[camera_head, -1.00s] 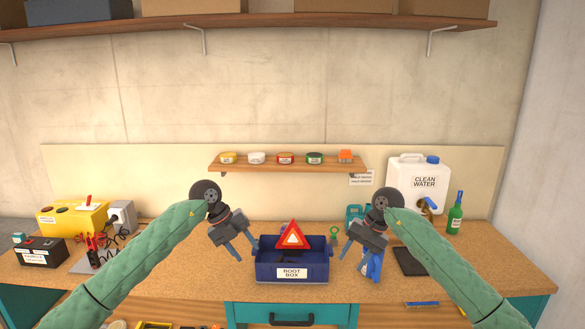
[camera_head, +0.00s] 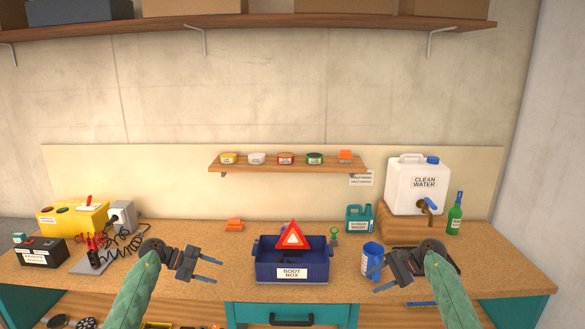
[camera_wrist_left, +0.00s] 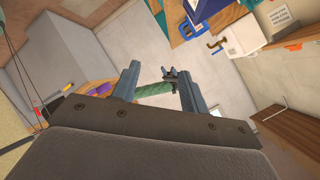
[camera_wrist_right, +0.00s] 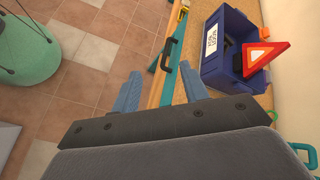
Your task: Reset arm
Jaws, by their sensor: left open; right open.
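My left gripper (camera_head: 208,270) is open and empty in front of the bench, left of the blue boot box, its fingers pointing right. Its two spread fingers also show in the left wrist view (camera_wrist_left: 155,85), with nothing between them. My right gripper (camera_head: 378,276) is open and empty at the bench's front, right of the boot box, its fingers pointing left. In the right wrist view its fingers (camera_wrist_right: 160,92) are apart with nothing held. Both arms are low and bent inward, apart from each other.
The blue boot box (camera_head: 262,268) with a red warning triangle (camera_head: 292,236) stands on the bench (camera_head: 205,245) between my grippers. A blue cup-like container (camera_head: 372,254) stands close to my right gripper. A white water canister (camera_head: 414,184), green bottle (camera_head: 455,214) and teal jug (camera_head: 359,220) stand behind.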

